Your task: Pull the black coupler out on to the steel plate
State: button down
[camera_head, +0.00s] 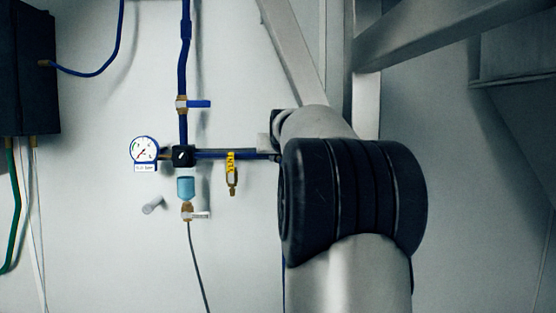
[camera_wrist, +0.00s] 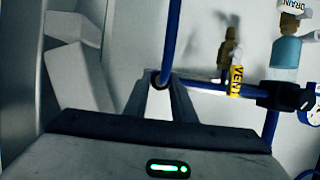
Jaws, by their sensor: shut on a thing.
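My gripper (camera_wrist: 160,92) shows in the wrist view, its two grey fingers reaching up from its body. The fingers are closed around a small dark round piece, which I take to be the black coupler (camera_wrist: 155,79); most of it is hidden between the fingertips. A blue hose (camera_wrist: 170,40) rises from this spot, and a blue pipe (camera_wrist: 205,86) runs right from it. In the head view my own arm hides the gripper and the coupler. I cannot make out the steel plate for certain in either view.
A pressure gauge (camera_head: 145,150), a black block (camera_head: 183,156), a yellow-tagged vent valve (camera_head: 231,172) and a light-blue filter bowl (camera_head: 186,188) sit on the wall left of my arm. Grey steel beams (camera_head: 440,30) cross the upper right. A dark box (camera_head: 27,68) is at far left.

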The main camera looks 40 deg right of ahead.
jog(key=shift+s+a+b, duration=0.45)
jog(key=shift+s+b, duration=0.15)
jog(key=shift+s, duration=0.2)
jog(key=shift+s+a+b, duration=0.45)
jog(key=shift+s+b, duration=0.1)
jog(key=shift+s, duration=0.25)
jog(key=shift+f, duration=0.1)
